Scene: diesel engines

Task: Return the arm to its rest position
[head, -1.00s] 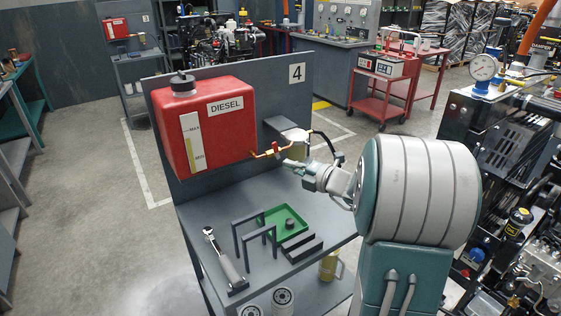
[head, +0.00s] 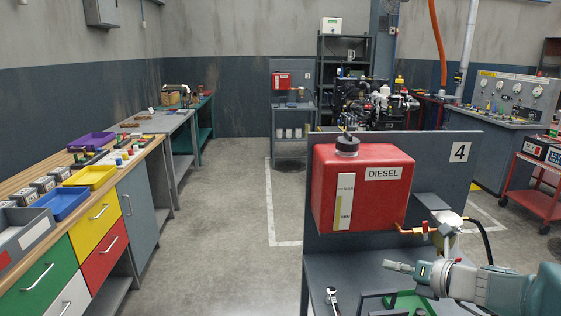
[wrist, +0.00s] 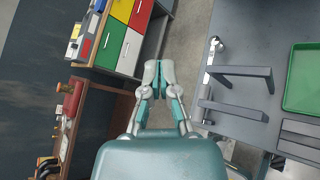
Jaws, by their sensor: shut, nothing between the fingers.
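My gripper (head: 398,267) shows at the lower right of the head view, pointing left in front of the diesel stand. Its fingers are together with nothing between them. In the wrist view my gripper (wrist: 159,74) is seen from behind, its fingertips closed, over the gap between the stand's shelf and a workbench. My forearm enters from the right edge of the head view; the rest of the arm is out of the picture.
A red diesel tank (head: 362,198) hangs on panel 4, with a fuel line at its lower right. The stand's shelf (wrist: 245,110) holds a green tray (wrist: 303,80), dark brackets and a ratchet (wrist: 213,52). A drawer workbench (head: 130,200) stands left. The floor (head: 225,230) between is clear.

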